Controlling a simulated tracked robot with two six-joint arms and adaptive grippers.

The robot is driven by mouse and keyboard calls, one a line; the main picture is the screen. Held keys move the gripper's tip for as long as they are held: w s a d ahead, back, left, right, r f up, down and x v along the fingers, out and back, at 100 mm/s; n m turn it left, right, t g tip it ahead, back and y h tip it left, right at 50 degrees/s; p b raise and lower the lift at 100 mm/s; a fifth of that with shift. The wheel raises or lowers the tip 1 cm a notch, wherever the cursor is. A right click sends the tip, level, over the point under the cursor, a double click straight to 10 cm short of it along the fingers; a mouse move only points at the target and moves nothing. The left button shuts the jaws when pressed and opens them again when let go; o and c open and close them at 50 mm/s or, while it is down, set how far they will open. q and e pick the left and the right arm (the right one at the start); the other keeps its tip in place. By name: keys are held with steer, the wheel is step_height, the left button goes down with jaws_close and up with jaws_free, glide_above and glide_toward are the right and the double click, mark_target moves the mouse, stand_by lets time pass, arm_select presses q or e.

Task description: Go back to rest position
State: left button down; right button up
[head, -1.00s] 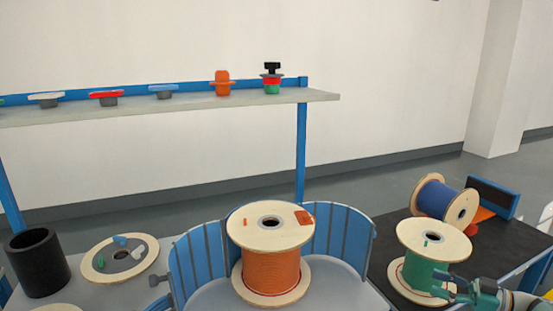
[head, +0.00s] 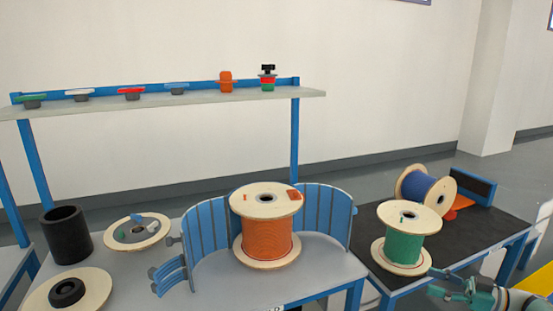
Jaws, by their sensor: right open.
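My right gripper (head: 457,288) shows at the lower right in the head view. It is open and empty, in front of the dark-topped table (head: 375,250) and below the green cable spool (head: 405,235), apart from it. The green spool stands upright near that table's front edge. An orange cable spool (head: 267,235) stands upright on the grey table (head: 335,268), partly ringed by blue curved guards (head: 325,218). My left gripper is not in view.
A blue cable spool (head: 425,188) lies on its side at the back of the dark table. A black cylinder (head: 66,234) and flat wooden discs (head: 65,292) sit at the left. A shelf (head: 170,101) behind holds several small coloured parts. Floor shows at right.

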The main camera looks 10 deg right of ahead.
steer(key=w+a+m+t+y, duration=0.1)
steer(key=w+a+m, duration=0.3)
steer(key=a, duration=0.9)
steer(key=w+a+m+t+y, duration=0.15)
steer(key=w+a, duration=0.35)
steer(key=a, duration=0.8)
steer(key=a+f+m+t+h, duration=0.2)
steer(key=a+f+m+h, duration=0.3)
steer(key=a+f+m, duration=0.15)
steer(key=s+a+f+m+g+h, duration=0.1)
steer(key=s+a+f+g+h, duration=0.15)
steer(key=s+f, duration=0.35)
steer(key=s+a+f+m+g+h, duration=0.1)
steer(key=s+f+m+g+h, duration=0.2)
steer(key=f, duration=0.6)
steer(key=s+f+n+g+h, duration=0.1)
steer(key=s+f+g, duration=0.35)
steer(key=s, duration=0.85)
steer(key=s+f+n+g+h, duration=0.15)
steer(key=s+f+g, duration=0.3)
steer(key=s, duration=0.95)
step_height(320, 180, up, 20)
steer(key=p, duration=2)
steer(key=shift+s+f+p, duration=0.15)
steer(key=shift+f+p, duration=0.05)
steer(key=shift+p, duration=0.1)
steer(key=shift+d+f+n, duration=0.1)
steer(key=shift+n, duration=0.15)
steer(key=shift+c, duration=1.3)
